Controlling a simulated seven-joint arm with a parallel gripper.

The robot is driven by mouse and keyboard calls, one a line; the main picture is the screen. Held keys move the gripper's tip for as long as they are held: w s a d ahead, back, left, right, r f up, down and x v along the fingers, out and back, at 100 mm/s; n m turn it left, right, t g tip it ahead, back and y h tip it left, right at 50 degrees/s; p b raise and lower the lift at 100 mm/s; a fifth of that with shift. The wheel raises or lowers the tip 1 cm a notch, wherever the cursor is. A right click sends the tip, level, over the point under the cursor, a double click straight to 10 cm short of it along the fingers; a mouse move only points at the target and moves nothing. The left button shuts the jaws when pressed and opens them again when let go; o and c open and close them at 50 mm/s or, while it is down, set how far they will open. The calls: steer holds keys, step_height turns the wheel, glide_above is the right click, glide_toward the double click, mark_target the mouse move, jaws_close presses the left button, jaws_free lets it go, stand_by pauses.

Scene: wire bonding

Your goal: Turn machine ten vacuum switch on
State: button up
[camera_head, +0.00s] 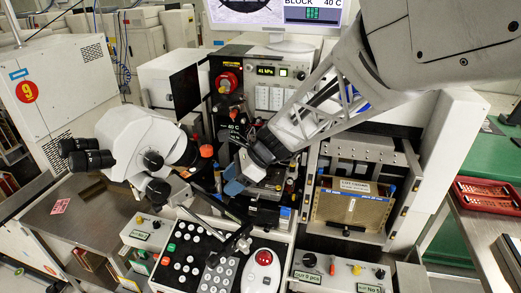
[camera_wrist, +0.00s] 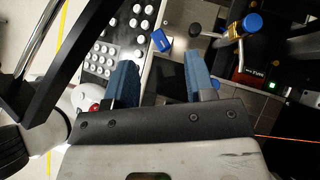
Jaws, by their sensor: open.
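My gripper (camera_head: 236,178) is open, with its blue fingers low in front of the middle machine. In the wrist view my gripper (camera_wrist: 163,78) has its two blue fingers apart and nothing between them. To the right of the fingers, a dark unit with a small white label (camera_wrist: 255,72) and a lit green light (camera_wrist: 272,86) shows; the label is too small to read surely. A lever with a blue cap (camera_wrist: 253,22) stands above it. I cannot surely pick out the vacuum switch or its position in either view.
A white microscope (camera_head: 140,140) stands left of my gripper. A button panel (camera_head: 205,258) with a red trackball (camera_head: 264,258) lies below. Small control boxes (camera_head: 147,231) and (camera_head: 340,275) flank it. A machine marked 9 (camera_head: 27,92) is far left. A monitor (camera_head: 270,15) is above.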

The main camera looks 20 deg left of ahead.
mark_target(216, 195)
steer(key=shift+x, duration=2.85)
steer(key=shift+c, duration=0.5)
